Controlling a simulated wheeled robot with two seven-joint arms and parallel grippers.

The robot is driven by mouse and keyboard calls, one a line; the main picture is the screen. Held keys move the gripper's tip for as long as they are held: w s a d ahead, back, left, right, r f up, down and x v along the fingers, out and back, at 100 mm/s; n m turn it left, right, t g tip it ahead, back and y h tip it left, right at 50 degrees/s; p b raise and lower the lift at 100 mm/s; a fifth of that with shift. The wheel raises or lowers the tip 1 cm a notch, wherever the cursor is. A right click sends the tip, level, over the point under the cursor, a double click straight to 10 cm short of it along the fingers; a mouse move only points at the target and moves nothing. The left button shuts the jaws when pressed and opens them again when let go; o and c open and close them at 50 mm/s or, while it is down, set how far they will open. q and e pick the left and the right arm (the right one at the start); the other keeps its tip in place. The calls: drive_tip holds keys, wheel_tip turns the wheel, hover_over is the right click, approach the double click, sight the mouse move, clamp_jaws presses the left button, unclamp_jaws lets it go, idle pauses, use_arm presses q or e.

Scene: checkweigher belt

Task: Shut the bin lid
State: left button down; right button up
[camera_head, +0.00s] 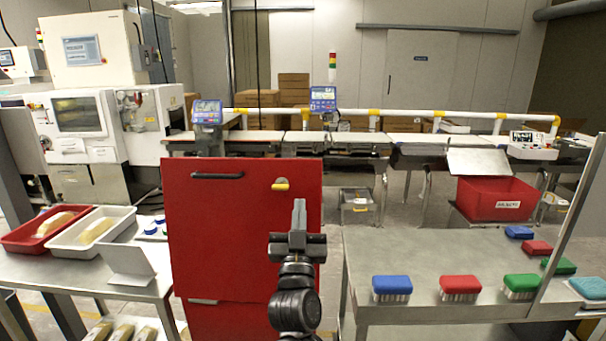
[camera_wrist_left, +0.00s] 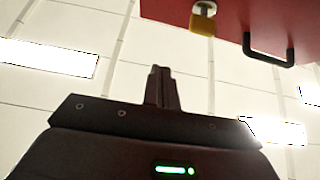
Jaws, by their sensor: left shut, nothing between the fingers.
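A large red panel (camera_head: 240,235) stands upright in the middle of the head view, with a dark handle (camera_head: 217,175) and a yellow padlock (camera_head: 281,185) near its top. It looks like the raised bin lid. A seam runs low across the red surface, with a pale handle (camera_head: 203,301) on the lower part. My left gripper (camera_head: 299,205) is shut and empty, pointing up in front of the panel's right side, just right of and below the padlock. Contact cannot be told.
A steel table (camera_head: 420,255) with several coloured brushes lies to the right. A table at left bears a red tray (camera_head: 22,240) and a white tray (camera_head: 72,245). The conveyor (camera_head: 400,138) runs behind. A smaller red bin (camera_head: 480,208) stands at the back right.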

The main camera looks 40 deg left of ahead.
sight(303, 170)
use_arm(q)
drive_tip(key=p+x, duration=0.1)
drive_tip(key=x, duration=0.3)
drive_tip(key=f+p+x, duration=0.1)
drive_tip(key=x, duration=0.3)
drive_tip(key=p+x, duration=0.2)
drive_tip(key=x, duration=0.1)
drive_tip(key=shift+w+a, duration=0.45)
drive_tip(key=shift+w, duration=0.2)
drive_tip(key=shift+w+a+f, duration=0.25)
drive_tip(key=shift+w+a, duration=0.2)
drive_tip(key=shift+w, duration=0.15)
